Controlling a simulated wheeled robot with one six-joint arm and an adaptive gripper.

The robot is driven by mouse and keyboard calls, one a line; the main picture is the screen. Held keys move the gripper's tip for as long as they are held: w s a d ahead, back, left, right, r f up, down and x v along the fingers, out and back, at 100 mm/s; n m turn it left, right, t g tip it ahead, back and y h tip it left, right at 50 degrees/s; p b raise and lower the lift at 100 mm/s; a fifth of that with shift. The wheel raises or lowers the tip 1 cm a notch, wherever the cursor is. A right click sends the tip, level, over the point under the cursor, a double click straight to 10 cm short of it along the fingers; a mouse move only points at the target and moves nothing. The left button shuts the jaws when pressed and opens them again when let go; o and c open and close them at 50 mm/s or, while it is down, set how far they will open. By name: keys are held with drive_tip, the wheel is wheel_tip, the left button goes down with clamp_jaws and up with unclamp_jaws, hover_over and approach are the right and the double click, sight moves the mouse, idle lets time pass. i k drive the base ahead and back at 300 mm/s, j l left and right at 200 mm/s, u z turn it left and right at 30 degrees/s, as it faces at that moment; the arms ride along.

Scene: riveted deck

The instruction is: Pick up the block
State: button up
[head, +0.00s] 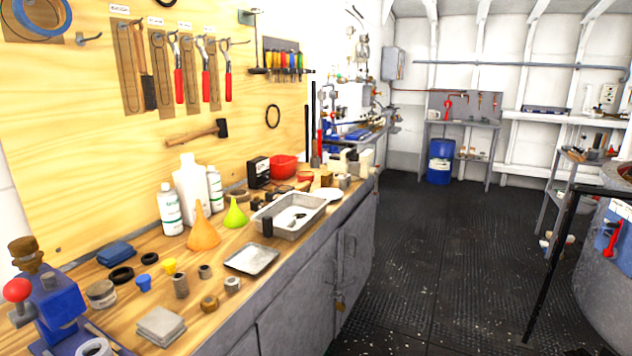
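Several block-like things stand on the wooden workbench (215,290), and I cannot tell for sure which one is the block. A small brown block (326,179) stands toward the bench's far end. A small dark upright piece (267,227) stands at the near left corner of a grey tray (312,206). A black box-shaped item (259,172) stands farther back near a red container (283,166). My gripper is not in view, and nothing is seen being held.
White bottles (192,188), an orange funnel (203,232), a green funnel (235,213) and small fittings crowd the bench. A flat metal tray (251,259) lies near its front edge. A blue drum (440,161) stands at the back. The dark floor (430,265) is open between bench and right-hand equipment.

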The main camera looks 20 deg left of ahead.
sight(327, 179)
drive_tip(key=u, duration=0.35)
drive_tip(key=i+u, duration=0.15)
drive_tip(key=u, duration=0.25)
drive_tip(key=l+u, duration=0.1)
drive_tip(key=u, duration=0.25)
drive_tip(key=i+l+u, duration=0.75)
drive_tip(key=l, duration=0.2)
drive_tip(key=l+u, duration=0.25)
drive_tip(key=l, duration=0.15)
drive_tip(key=i+l, duration=0.15)
drive_tip(key=l, duration=0.25)
drive_tip(key=i+l, duration=0.15)
drive_tip(key=l, duration=0.25)
drive_tip(key=i+l+u, duration=0.1)
drive_tip(key=l, duration=0.3)
drive_tip(key=i+l, duration=0.15)
drive_tip(key=l, duration=0.3)
drive_tip(key=i+l, duration=0.15)
drive_tip(key=l, duration=0.25)
drive_tip(key=i+l+u, duration=0.1)
drive_tip(key=l, duration=0.35)
drive_tip(key=i+l, duration=0.1)
drive_tip(key=l, duration=0.3)
